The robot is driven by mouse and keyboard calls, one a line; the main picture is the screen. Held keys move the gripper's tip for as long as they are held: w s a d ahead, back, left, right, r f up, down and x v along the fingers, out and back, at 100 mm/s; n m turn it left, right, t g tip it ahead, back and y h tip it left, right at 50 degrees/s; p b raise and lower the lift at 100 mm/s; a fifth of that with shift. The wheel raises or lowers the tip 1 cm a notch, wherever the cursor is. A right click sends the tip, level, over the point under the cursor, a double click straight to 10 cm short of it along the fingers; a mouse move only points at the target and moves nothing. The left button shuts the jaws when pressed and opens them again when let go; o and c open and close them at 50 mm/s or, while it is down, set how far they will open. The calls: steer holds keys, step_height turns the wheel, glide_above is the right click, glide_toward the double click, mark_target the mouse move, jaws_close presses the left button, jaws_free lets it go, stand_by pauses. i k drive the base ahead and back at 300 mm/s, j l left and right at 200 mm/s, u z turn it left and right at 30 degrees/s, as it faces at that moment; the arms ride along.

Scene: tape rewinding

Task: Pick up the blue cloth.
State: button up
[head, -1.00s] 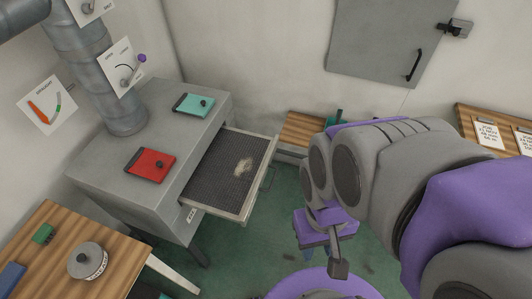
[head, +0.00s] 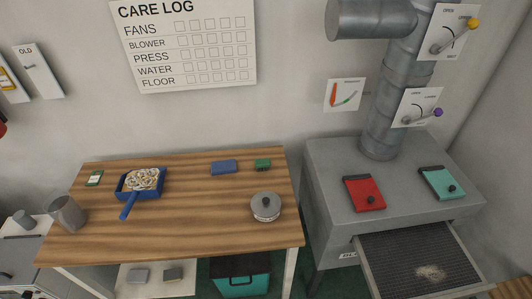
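A small flat blue rectangular piece (head: 223,167), the likeliest blue cloth, lies near the back edge of the wooden table (head: 215,220). It looks folded, but it is too small to be sure that it is fabric. A small green block (head: 263,164) lies just to its right, apart from it. My gripper and arm are out of view.
A blue dustpan (head: 127,208) with pale debris, a grey cup (head: 67,212) and a round lidded tin (head: 266,207) stand on the table. The grey cabinet (head: 325,190) at right has its mesh drawer (head: 405,255) pulled out. The table's middle is clear.

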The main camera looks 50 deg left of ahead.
mark_target(228, 166)
steer(key=u, duration=2.3)
steer(key=z, duration=1.55)
steer(key=u, duration=1.55)
steer(key=i+j+z, duration=0.3)
steer(key=i+j, duration=0.7)
steer(key=j, duration=0.15)
